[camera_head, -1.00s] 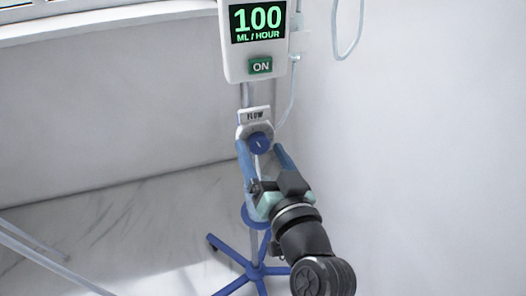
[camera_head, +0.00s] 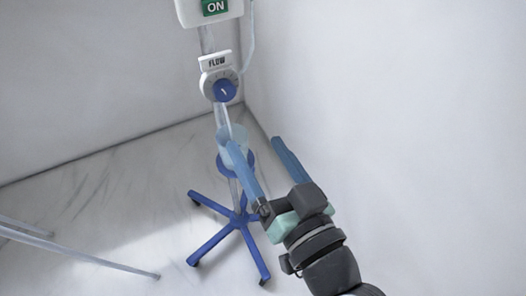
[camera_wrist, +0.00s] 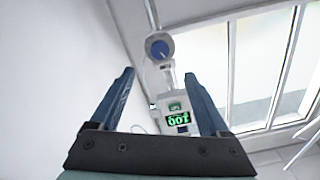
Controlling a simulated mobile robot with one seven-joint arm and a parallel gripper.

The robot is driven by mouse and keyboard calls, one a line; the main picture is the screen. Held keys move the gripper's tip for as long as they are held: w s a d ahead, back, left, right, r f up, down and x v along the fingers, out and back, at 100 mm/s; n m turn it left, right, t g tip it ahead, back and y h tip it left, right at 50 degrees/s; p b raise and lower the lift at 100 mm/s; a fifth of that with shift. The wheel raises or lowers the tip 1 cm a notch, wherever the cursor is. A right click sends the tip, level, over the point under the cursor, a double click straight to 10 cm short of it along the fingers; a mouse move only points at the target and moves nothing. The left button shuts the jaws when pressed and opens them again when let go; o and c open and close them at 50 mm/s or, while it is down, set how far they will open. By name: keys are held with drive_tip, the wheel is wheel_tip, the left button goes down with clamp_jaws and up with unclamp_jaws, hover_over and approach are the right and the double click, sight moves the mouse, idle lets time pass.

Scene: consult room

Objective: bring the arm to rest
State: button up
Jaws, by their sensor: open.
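My gripper (camera_head: 257,146) is open, its two blue fingers spread with nothing between them. In the head view it is below and to the right of the blue flow knob (camera_head: 225,90), clear of it. The knob sits on a white dial marked FLOW on the pole of the infusion stand. In the wrist view the fingers are apart, and the knob (camera_wrist: 159,49) shows beyond them, upside down. The pump (camera_wrist: 175,113) also shows there, its green display lit.
The stand's blue wheeled base (camera_head: 238,220) is on the marble floor behind and left of my gripper. A white wall (camera_head: 400,120) is at the right. Pale metal legs (camera_head: 80,255) reach in from the lower left. A window (camera_wrist: 265,70) shows in the wrist view.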

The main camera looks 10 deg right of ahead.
drive_tip(key=shift+s, duration=0.2)
idle(0.4)
drive_tip(key=w+a+r+n+t+h, duration=0.1)
drive_tip(key=w+r+t, duration=0.15)
drive_tip(key=r, duration=0.75)
drive_tip(key=w+a+r+n+t+h, duration=0.1)
drive_tip(key=w+r+t, duration=0.15)
drive_tip(key=r, duration=0.75)
drive_tip(key=s+a+r+m+t+h+p, duration=0.1)
drive_tip(key=s+r+t+h, duration=0.15)
drive_tip(key=r, duration=0.75)
drive_tip(key=s+a+r+t+h+p, duration=0.1)
drive_tip(key=s+r+t, duration=0.25)
drive_tip(key=r, duration=0.65)
wheel_tip(320, 180, up, 32)
drive_tip(key=p, duration=3.2)
drive_tip(key=shift+s+f+g, duration=0.15)
drive_tip(key=shift+g, duration=0.25)
